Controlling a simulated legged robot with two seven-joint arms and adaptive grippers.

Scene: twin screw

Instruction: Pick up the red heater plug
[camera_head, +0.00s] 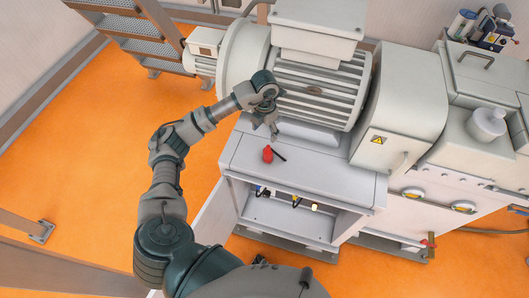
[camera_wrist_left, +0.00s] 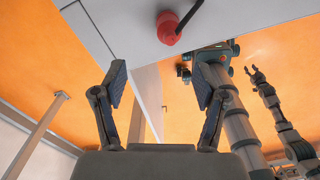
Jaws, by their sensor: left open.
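The red heater plug (camera_head: 267,154) lies on the grey top of the machine's cabinet (camera_head: 310,165), with a short black lead or pin beside it pointing right. My left gripper (camera_head: 270,130) hangs just behind and above the plug in the head view, apart from it. In the left wrist view the red plug (camera_wrist_left: 168,30) shows at the top centre, beyond the two spread fingers of my left gripper (camera_wrist_left: 160,78). Nothing is between these fingers. My right gripper (camera_wrist_left: 256,74) shows small at the right of the left wrist view; its jaw state is unclear.
The large ribbed motor (camera_head: 315,90) stands right behind the plug, close to my left gripper. The open cabinet compartment (camera_head: 290,212) below holds small coloured parts. Metal stairs (camera_head: 125,25) stand at the back left. The orange floor (camera_head: 70,130) is clear on the left.

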